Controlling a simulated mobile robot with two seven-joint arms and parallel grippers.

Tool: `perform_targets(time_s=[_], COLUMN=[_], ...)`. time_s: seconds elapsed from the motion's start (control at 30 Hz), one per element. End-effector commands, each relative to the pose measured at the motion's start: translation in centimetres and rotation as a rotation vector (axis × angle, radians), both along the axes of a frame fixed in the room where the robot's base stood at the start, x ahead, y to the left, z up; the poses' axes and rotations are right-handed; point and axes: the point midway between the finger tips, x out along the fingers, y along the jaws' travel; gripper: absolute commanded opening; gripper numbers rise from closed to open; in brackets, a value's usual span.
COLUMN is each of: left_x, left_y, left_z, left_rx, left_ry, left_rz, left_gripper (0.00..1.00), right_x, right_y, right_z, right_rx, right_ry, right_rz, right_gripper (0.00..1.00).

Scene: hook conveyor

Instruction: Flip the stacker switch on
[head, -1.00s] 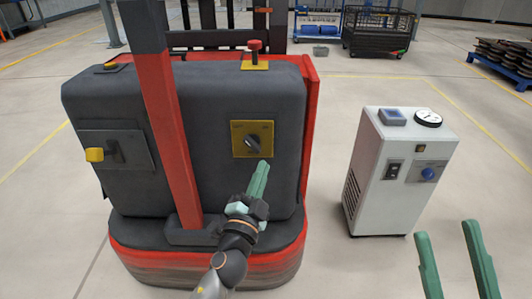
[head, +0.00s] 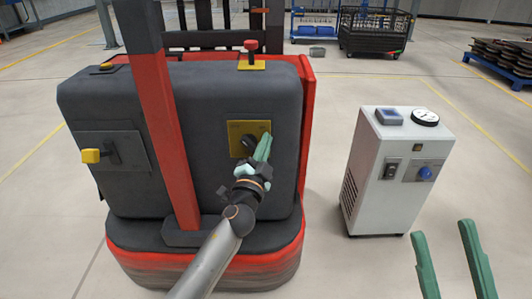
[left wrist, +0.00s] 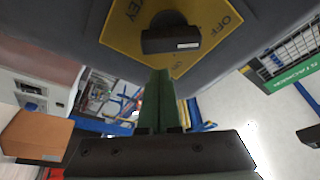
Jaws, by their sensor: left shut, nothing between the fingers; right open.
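The stacker switch is a black rotary knob (head: 249,143) on a yellow plate (head: 237,128), set in the dark front of the red and grey stacker (head: 85,90). In the left wrist view the knob (left wrist: 171,40) lies crosswise on its yellow plate (left wrist: 120,28), which has OFF printed at upper right. My left gripper (head: 264,138) is shut and empty, its fingertips beside the knob and partly covering the plate. In the left wrist view its fingers (left wrist: 158,75) end just below the knob; contact is unclear. My right gripper (head: 440,228) is open and empty at lower right.
A red mast post (head: 165,120) stands left of the switch. A red button (head: 251,46) is on top of the stacker and a yellow-ended lever (head: 91,156) at left. A white cabinet (head: 375,180) with a gauge stands on the right. Floor between cabinet and stacker is clear.

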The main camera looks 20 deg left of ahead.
Motion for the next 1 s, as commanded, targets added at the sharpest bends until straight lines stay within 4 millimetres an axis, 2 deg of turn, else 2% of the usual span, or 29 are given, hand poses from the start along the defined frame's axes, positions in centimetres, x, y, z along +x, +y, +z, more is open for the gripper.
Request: perform_targets(time_s=[0.03, 0.2, 0.67, 1.0], left_x=[-0.3, -0.6, -0.7, -0.7], left_y=[0.6, 1.6, 1.9, 1.9], left_z=[-1.0, -1.7, -1.8, -1.8], left_rx=[0.003, 0.001, 0.003, 0.058], left_ry=[0.003, 0.0, 0.001, 0.018], left_rz=[0.001, -0.001, -0.001, -0.001], left_gripper=[0.0, 0.0, 0.0, 0.0], right_x=[0.0, 0.1, 0.1, 0.1], right_y=[0.0, 0.1, 0.2, 0.1], right_z=[-0.6, -1.1, -1.1, -0.2], right_rx=[-0.004, -0.009, -0.009, -0.001], right_ry=[0.001, 0.003, 0.006, 0.007], right_rz=[-0.001, -0.003, -0.002, 0.001], right_gripper=[0.5, 0.5, 0.5, 0.5])
